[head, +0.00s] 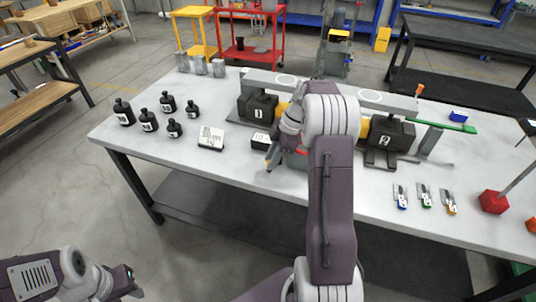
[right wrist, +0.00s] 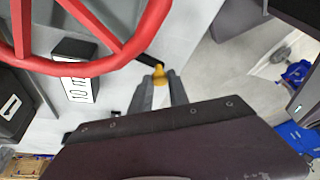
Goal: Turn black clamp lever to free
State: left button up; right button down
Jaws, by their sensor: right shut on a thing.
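The black clamp lever (right wrist: 148,59) runs out from under the red handwheel (right wrist: 95,65) in the right wrist view and ends in a yellow tip (right wrist: 158,74). My right gripper (right wrist: 165,83) is shut on the lever's end at that tip. In the head view, my right gripper (head: 272,160) is low at the front of the jack assembly, and my arm hides most of the wheel and the lever's base. My left gripper (head: 129,279) is at the lower left, away from the table, and its jaws are too small to judge.
Black blocks marked 1 (head: 258,108) and 2 (head: 391,142) flank my arm. Small tools (head: 425,196) and a red block (head: 493,202) lie right. The front-left tabletop is clear.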

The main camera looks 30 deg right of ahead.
jog(key=shift+s+d+n+g+p, duration=0.25)
jog(key=shift+s+n+p, duration=0.1)
jog(key=shift+n, duration=0.3)
jog(key=shift+s+d+n+g+p, duration=0.25)
jog(key=shift+n+p, duration=0.1)
jog(key=shift+n, duration=0.3)
jog(key=c, duration=1.3)
grip_release()
jog(key=shift+o, duration=0.2)
jog(key=p+v, duration=0.2)
jog(key=v, duration=0.7)
jog(key=shift+d, duration=0.2)
